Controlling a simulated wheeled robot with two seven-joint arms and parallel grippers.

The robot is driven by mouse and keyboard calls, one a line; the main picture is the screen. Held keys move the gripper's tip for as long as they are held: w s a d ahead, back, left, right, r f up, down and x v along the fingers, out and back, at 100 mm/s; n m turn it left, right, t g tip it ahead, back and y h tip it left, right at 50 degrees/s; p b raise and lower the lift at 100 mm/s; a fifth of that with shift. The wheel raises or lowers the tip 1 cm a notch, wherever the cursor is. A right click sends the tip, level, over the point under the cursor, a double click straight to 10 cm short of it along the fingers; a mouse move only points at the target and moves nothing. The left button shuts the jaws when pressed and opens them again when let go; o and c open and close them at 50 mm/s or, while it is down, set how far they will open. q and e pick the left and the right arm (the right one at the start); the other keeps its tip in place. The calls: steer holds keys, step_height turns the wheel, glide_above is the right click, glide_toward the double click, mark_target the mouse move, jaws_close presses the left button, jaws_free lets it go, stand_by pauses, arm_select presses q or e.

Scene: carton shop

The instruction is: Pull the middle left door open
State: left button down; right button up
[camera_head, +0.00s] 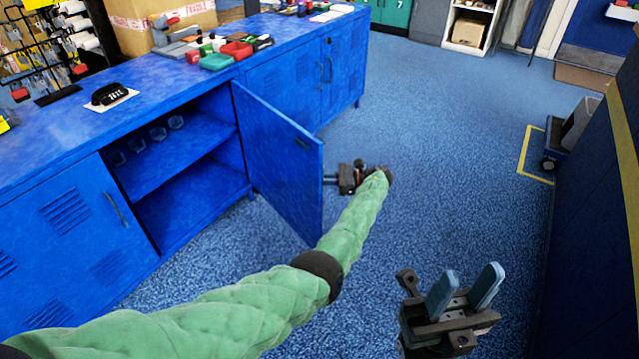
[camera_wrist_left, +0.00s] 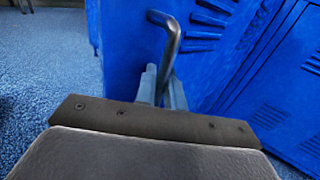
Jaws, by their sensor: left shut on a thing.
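The blue cabinet door (camera_head: 279,165) stands swung outward from the long blue cabinet, and the shelves behind it are exposed. My left gripper (camera_head: 335,180) is at the door's outer face, partly hidden by the door's edge in the head view. In the left wrist view its fingers (camera_wrist_left: 162,88) are shut on the metal door handle (camera_wrist_left: 169,40), which rises between them in front of the blue door panel (camera_wrist_left: 125,50). My right gripper (camera_head: 466,290) is at the lower right of the head view, open and empty, with its two blue-grey fingers apart, away from the cabinet.
Several glasses (camera_head: 157,133) stand on the cabinet's upper shelf (camera_head: 170,162). A black telephone (camera_head: 109,94) and tools lie on the countertop. Blue floor (camera_head: 430,130) is clear beyond the door. A dark panel with a yellow edge (camera_head: 627,135) borders the right side.

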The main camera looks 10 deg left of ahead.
arm_select(q)
steer(key=shift+w+a, duration=0.15)
steer(key=shift+w, duration=0.2)
stand_by(0.4)
steer(key=c, duration=1.5)
jaws_free()
steer(key=shift+a+f, duration=0.1)
steer(key=shift+d, duration=0.35)
steer(key=shift+s, duration=0.15)
